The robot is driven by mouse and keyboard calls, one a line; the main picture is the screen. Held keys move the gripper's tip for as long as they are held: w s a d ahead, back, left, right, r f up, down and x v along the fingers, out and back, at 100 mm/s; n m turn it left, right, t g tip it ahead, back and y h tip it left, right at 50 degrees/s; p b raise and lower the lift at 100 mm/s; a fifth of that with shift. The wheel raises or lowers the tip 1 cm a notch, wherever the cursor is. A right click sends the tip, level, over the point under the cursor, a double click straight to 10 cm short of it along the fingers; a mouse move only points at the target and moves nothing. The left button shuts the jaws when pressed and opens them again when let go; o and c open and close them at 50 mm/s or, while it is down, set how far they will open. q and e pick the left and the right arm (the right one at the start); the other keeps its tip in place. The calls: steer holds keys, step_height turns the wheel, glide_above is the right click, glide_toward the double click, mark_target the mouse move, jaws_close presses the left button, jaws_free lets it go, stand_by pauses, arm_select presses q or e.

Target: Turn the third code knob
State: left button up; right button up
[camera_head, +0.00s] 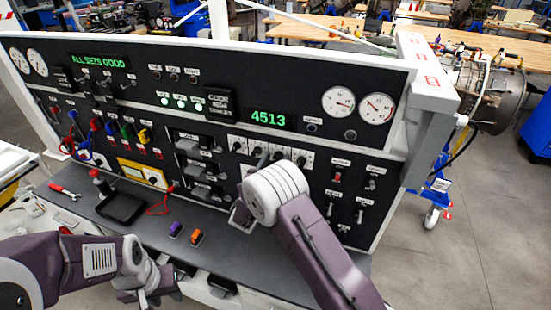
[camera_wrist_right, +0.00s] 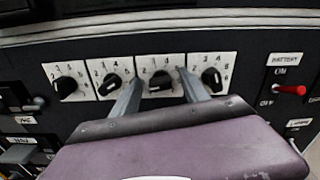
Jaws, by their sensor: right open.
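The third code knob (camera_wrist_right: 160,82) is a black knob on a white numbered plate, third from the left in a row of similar knobs in the right wrist view. My right gripper (camera_wrist_right: 160,76) is open, with one finger on each side of this knob. I cannot tell whether the fingers touch it. In the head view my right wrist partly covers the knob row. A green display (camera_head: 269,119) above the row reads 4513. My left gripper (camera_head: 150,294) is low at the left, away from the knobs; its jaw opening is unclear.
The first knob (camera_wrist_right: 67,86), second knob (camera_wrist_right: 110,85) and fourth knob (camera_wrist_right: 211,80) flank the third closely. A red battery switch (camera_wrist_right: 290,90) is to the right. Purple (camera_head: 175,229) and orange (camera_head: 196,237) pieces and a black tray (camera_head: 121,208) are on the ledge.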

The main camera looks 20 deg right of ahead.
steer(key=shift+f, duration=0.1)
steer(key=shift+w, duration=0.1)
steer(key=c, duration=0.4)
jaws_close()
steer(key=shift+n, duration=0.4)
steer(key=n, duration=0.2)
steer(key=shift+n+b, duration=0.35)
steer(key=shift+n, duration=0.05)
steer(key=shift+f+n, duration=0.1)
steer(key=shift+n, duration=2)
